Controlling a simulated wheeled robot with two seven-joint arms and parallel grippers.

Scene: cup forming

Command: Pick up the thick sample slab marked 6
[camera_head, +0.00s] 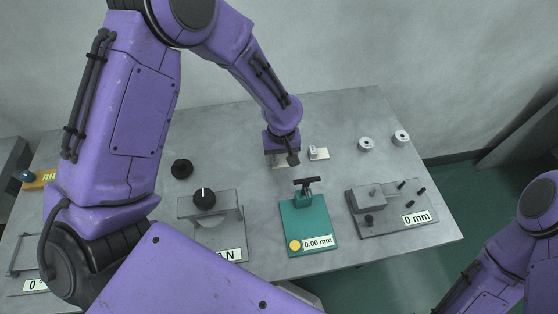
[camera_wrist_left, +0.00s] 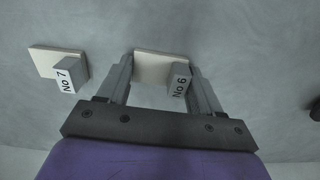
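The slab marked 6 is a pale cream square in the left wrist view (camera_wrist_left: 153,68), with a grey block labelled "No 6" (camera_wrist_left: 179,80) at its right edge. My left gripper (camera_wrist_left: 161,80) has its two fingers apart, one on each side of this slab; I cannot tell whether they touch it. In the head view my left gripper (camera_head: 283,160) points down at the back middle of the table and hides most of the slab (camera_head: 277,166). The slab marked 7 (camera_wrist_left: 45,61) lies to the left in the wrist view. My right gripper is out of view.
Another pale labelled slab (camera_head: 320,154) lies just right of the gripper. Two white round pieces (camera_head: 366,144) (camera_head: 401,137) lie farther right. A green gauge reading 0.00 mm (camera_head: 310,225), a grey 0 mm fixture (camera_head: 390,205) and a black-knobbed device (camera_head: 210,212) stand nearer the front.

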